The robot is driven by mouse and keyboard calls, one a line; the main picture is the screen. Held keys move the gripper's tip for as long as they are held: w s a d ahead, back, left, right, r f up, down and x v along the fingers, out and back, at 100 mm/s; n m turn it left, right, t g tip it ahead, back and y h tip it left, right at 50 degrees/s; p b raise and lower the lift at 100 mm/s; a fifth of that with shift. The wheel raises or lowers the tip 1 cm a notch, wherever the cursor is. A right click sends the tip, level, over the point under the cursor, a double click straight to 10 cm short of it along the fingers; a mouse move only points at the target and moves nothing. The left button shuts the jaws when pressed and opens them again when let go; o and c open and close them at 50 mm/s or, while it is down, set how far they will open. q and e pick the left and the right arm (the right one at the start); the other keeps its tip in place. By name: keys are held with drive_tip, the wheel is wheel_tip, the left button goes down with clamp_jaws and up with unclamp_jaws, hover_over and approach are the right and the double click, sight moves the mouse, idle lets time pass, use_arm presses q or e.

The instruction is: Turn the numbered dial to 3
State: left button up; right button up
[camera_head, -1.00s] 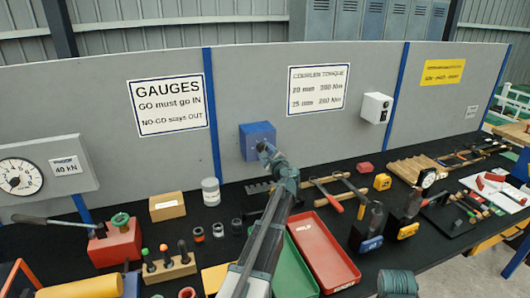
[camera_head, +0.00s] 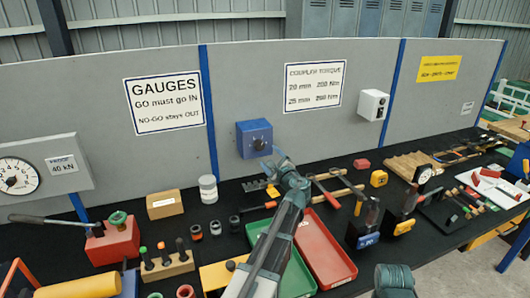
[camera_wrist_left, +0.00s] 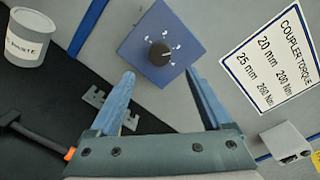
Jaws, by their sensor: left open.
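The numbered dial is a dark round knob (camera_wrist_left: 159,54) on a blue square plate (camera_wrist_left: 140,40), with small white marks around it that are too small to read surely. In the head view the blue dial box (camera_head: 254,138) is fixed low on the grey panel. My left gripper (camera_head: 273,163) is just below and in front of the box, apart from it. In the left wrist view its two blue fingers (camera_wrist_left: 160,75) are spread and empty, with the knob ahead, between and beyond the tips.
A coupler torque sign (camera_head: 313,87) and a white box (camera_head: 374,104) are on the panel to the right. Below, the black bench holds a white tub (camera_head: 208,189), a red tray (camera_head: 325,252), a green tray (camera_head: 292,278) and several tools. The space before the dial is clear.

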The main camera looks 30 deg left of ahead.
use_arm(q)
drive_tip(key=shift+v, duration=2.75)
drive_tip(key=shift+w, duration=0.1)
